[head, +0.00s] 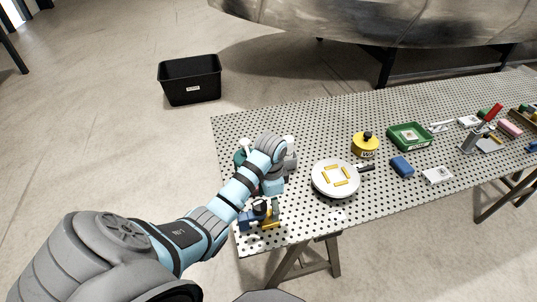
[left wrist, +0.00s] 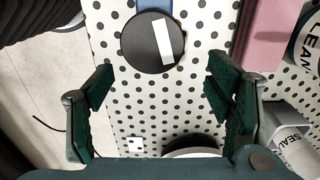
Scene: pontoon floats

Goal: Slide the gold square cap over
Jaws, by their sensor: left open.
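I cannot make out a gold square cap for certain. A small yellow-gold piece (head: 268,224) lies at the table's near left corner, beside a blue part (head: 246,222) and a black round part (head: 260,207); its shape is too small to tell. In the left wrist view a black disc (left wrist: 142,47) with a white bar lies ahead of my left gripper (left wrist: 160,92). That gripper is open and empty, with its fingers apart above the perforated top. In the head view my arm hides most of the gripper and what is under it. My right gripper is not in view.
The perforated table (head: 300,222) holds a white round plate (head: 320,188) with yellow bars in a square, a yellow pot (head: 364,151) and a green tray (head: 396,131). A pink block (left wrist: 268,35) and grey "SEAL" tube (left wrist: 290,125) sit right of the gripper.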

